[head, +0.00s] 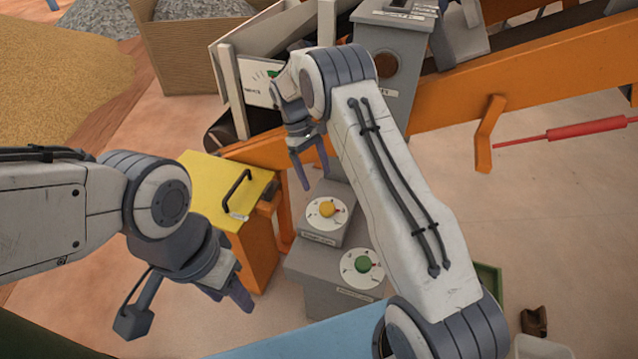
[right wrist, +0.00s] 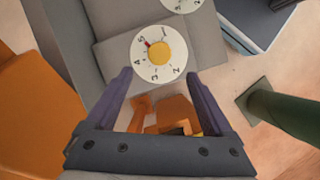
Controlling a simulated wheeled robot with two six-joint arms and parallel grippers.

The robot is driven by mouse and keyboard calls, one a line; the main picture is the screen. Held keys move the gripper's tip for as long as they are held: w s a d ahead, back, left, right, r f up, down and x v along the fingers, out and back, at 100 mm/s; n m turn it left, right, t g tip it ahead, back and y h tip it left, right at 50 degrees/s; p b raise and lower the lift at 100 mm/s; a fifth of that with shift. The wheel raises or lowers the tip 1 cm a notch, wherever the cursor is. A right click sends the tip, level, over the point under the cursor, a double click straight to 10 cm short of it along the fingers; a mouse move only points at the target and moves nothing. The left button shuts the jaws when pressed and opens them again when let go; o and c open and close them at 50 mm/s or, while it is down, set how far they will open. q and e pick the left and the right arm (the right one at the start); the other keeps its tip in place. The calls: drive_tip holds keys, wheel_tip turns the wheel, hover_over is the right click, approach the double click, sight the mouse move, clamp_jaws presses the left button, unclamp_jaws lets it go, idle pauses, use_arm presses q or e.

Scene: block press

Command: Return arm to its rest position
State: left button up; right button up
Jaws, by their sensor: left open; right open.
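My right arm reaches from the lower right up to the machine in the head view. Its right gripper (head: 312,170) has purple fingers spread apart, with nothing between them. It hangs above and behind the dial with the yellow knob (head: 327,209). In the right wrist view, my right gripper (right wrist: 162,85) is open just short of that dial (right wrist: 150,65), with no clear contact. My left gripper (head: 238,296) is in the lower left of the head view, in front of the yellow-topped orange box, and holds nothing visible. Its finger gap is hard to see.
A second dial with a green knob (head: 362,266) sits on the lower grey step. The yellow lid (head: 225,185) has a black handle. An orange conveyor frame (head: 560,85) crosses the back. A blue surface (head: 310,335) lies in front. Open floor shows at right.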

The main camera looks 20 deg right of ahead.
drive_tip(key=shift+r, duration=0.15)
idle(0.3)
drive_tip(key=s+a+r+n+t+y, duration=0.1)
drive_tip(key=s+a+r+t, duration=0.2)
drive_tip(key=s+a+r, duration=1.05)
drive_tip(key=s+r+t+y, duration=0.1)
drive_tip(key=s+r+y, duration=0.1)
drive_tip(key=s, duration=1.9)
wheel_tip(320, 180, up, 12)
drive_tip(key=w+p, duration=0.1)
drive_tip(key=p, duration=1.1)
drive_tip(key=shift+f, duration=0.1)
